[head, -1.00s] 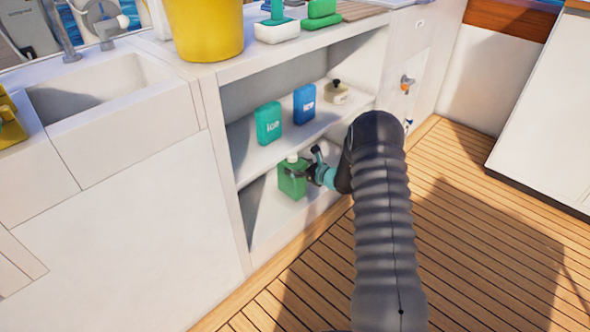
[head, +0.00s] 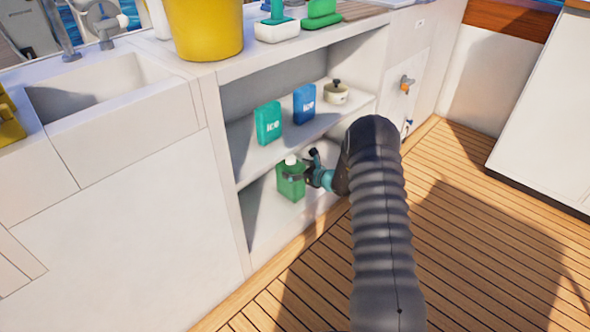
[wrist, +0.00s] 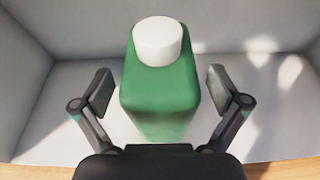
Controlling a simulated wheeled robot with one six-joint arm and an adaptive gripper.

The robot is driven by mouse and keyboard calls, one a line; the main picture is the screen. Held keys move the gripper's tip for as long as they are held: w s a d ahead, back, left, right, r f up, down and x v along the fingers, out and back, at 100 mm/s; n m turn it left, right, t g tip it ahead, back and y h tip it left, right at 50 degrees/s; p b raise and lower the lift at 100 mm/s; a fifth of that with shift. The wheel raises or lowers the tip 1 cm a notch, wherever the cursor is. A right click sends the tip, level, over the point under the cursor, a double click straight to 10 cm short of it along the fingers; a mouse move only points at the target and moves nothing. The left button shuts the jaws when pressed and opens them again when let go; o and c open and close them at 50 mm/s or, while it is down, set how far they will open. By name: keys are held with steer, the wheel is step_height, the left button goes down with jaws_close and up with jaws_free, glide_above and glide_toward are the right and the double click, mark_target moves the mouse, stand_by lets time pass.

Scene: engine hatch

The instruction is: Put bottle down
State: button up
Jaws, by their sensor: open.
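The bottle (head: 291,184) is green with a white cap and stands upright on the bottom shelf of the white cabinet. In the wrist view the bottle (wrist: 160,95) is in the middle, its white cap toward the top. My gripper (wrist: 160,92) is open, with one finger on each side of the bottle. A gap shows between each finger pad and the bottle's sides. In the head view my gripper (head: 301,177) is at the bottle's right side, and the arm hides part of the shelf behind it.
The upper shelf (head: 250,150) is just above the bottle and holds a teal ice pack (head: 268,123), a blue ice pack (head: 304,104) and a small cream pot (head: 337,93). A yellow bucket (head: 205,28) stands on the counter. Bottom shelf (head: 275,228) room is free around the bottle.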

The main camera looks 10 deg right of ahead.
steer(key=shift+r, duration=0.2)
steer(key=v, duration=1.1)
steer(key=s+a+r+n+g+y, duration=0.1)
steer(key=s+a+r+n+g, duration=0.3)
steer(key=s+a+r+n, duration=0.5)
steer(key=s+a+r+n+g, duration=0.35)
steer(key=s+r+n, duration=0.35)
steer(key=r, duration=0.5)
steer(key=s+d+r+n+h, duration=0.2)
steer(key=s+r+n+h, duration=0.1)
steer(key=s, duration=0.6)
steer(key=s+d+r+n+t+h, duration=0.1)
steer(key=s+r+n+h, duration=0.1)
steer(key=s+n, duration=0.3)
steer(key=s+d+r+n+h, duration=0.2)
steer(key=s+r+n+h, duration=0.1)
steer(key=s, duration=1)
steer(key=shift+d+r+n+h+p, duration=0.4)
steer(key=shift+n+h, duration=0.4)
steer(key=shift+n, duration=0.2)
steer(key=shift+s+a, duration=0.1)
steer(key=shift+s, duration=0.05)
